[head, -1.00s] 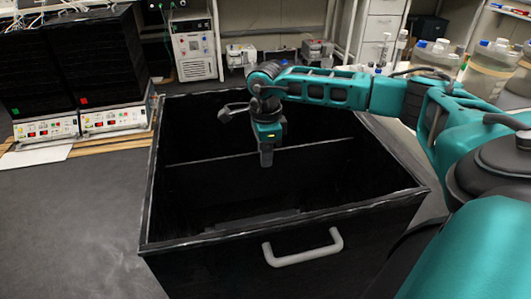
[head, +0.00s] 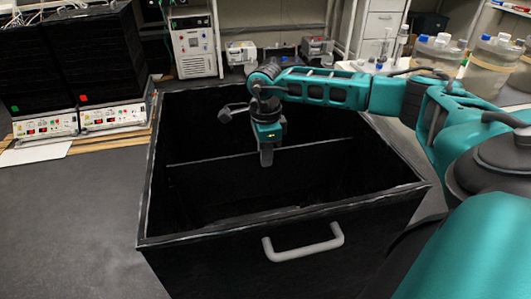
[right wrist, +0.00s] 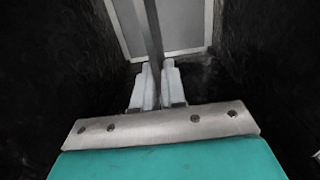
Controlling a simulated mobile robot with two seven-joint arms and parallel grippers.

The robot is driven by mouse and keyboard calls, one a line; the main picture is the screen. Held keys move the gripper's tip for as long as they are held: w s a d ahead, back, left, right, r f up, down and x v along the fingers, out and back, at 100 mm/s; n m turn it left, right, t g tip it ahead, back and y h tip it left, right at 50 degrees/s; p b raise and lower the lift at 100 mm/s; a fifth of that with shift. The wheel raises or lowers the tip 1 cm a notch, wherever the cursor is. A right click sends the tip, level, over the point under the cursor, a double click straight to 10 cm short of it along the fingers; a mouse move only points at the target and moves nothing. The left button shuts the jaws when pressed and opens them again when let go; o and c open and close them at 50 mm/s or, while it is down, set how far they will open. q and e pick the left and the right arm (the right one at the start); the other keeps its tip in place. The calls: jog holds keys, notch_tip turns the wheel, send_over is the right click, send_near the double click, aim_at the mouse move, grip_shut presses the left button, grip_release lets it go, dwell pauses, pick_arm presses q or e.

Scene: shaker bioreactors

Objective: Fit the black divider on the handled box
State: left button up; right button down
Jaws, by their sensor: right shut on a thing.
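The black handled box (head: 300,245) stands open-topped on the dark bench, with a pale grey handle (head: 303,248) on its front wall. The black divider (head: 215,172) stands upright inside the box and spans it from side to side, its pale top edge below the rim. My right gripper (head: 266,160) reaches down into the box and is shut on the divider's top edge near its middle. In the right wrist view the fingers (right wrist: 155,88) pinch the thin divider edge (right wrist: 153,35) from both sides. Whether the divider's lower edge touches the floor is hidden. My left gripper is out of view.
Two black units with white control panels (head: 112,115) stand at the left. A white instrument (head: 193,48) stands behind the box. Clear liquid containers (head: 436,52) stand at the back right. The bench left of the box (head: 75,220) is clear.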

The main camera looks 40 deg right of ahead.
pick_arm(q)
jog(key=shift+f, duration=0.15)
pick_arm(e)
jog(key=shift+f, duration=0.2)
pick_arm(q)
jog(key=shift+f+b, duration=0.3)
jog(key=shift+b, duration=0.1)
pick_arm(e)
jog(key=shift+f, duration=0.45)
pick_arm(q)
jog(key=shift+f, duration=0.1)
pick_arm(e)
jog(key=shift+f, duration=0.25)
jog(key=shift+f+b, duration=0.4)
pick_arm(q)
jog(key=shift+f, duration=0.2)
pick_arm(e)
jog(key=c, duration=1.1)
grip_release()
